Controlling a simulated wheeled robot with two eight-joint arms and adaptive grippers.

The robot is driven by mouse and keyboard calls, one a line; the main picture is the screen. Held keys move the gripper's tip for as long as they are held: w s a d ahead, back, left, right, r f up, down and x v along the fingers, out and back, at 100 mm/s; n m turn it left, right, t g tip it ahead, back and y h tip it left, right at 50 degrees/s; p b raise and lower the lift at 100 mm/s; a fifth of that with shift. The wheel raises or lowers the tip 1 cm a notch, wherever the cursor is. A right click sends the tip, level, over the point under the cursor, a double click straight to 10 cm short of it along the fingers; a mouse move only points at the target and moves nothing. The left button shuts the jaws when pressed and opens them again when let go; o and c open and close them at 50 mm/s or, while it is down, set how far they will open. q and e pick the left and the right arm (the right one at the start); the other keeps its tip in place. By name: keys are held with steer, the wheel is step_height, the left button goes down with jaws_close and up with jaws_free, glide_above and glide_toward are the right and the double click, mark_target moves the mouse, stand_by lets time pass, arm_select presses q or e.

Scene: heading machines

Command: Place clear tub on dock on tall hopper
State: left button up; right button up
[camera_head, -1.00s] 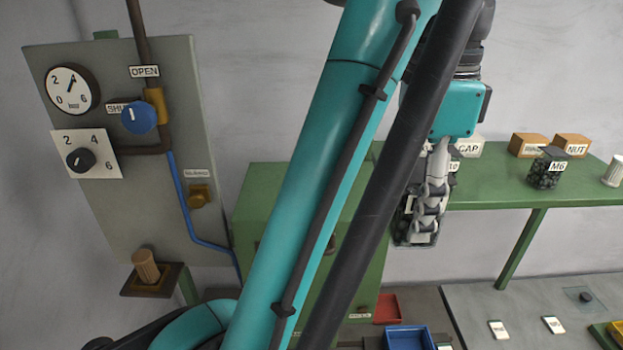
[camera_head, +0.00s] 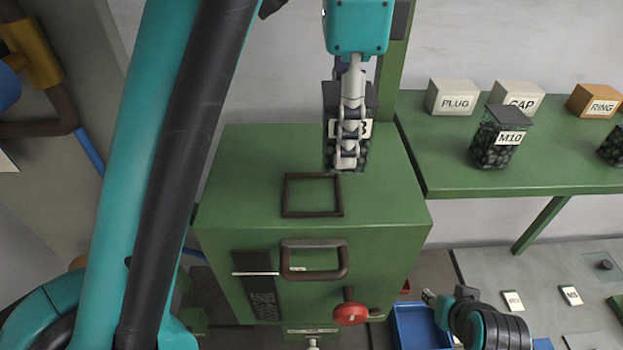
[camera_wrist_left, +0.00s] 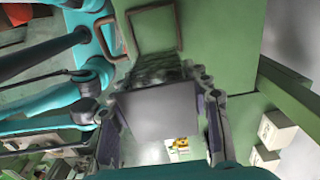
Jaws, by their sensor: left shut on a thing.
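The clear tub (camera_head: 330,105), with a grey lid, dark contents and a partly covered white label, is in my left gripper (camera_head: 348,160). The left gripper is shut on it, and the fingers hide its middle. In the left wrist view the tub's grey lid (camera_wrist_left: 160,112) lies between the fingers. The tall hopper (camera_head: 250,190) is a green cabinet below. Its dock (camera_head: 286,196) is a brown square frame on the top face, empty, just in front of and below the tub. The dock also shows in the left wrist view (camera_wrist_left: 180,25). My right gripper (camera_head: 432,298) is low at right; its jaws are unclear.
A green shelf (camera_head: 440,175) at right holds an M10 tub (camera_head: 490,150) and blocks labelled PLUG (camera_head: 452,98), CAP and RING. The hopper front has a handle (camera_head: 315,275) and a red knob (camera_head: 350,313). A blue bin (camera_head: 415,330) lies low at right.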

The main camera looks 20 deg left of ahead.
arm_select(q)
steer(key=a, duration=0.1)
steer(key=a+f, duration=0.1)
steer(key=s+a, duration=0.1)
steer(key=shift+f, duration=0.3)
steer(key=shift+a+f, duration=0.2)
step_height(320, 180, down, 3)
steer(key=shift+f+b, duration=0.1)
steer(key=shift+b, duration=0.25)
steer(key=shift+f, duration=0.45)
steer(key=o, duration=1.2)
steer(key=shift+w+f, duration=0.1)
steer(key=shift+f, duration=0.05)
steer(key=shift+c, duration=0.2)
steer(key=o, duration=0.4)
steer(key=shift+c, duration=0.2)
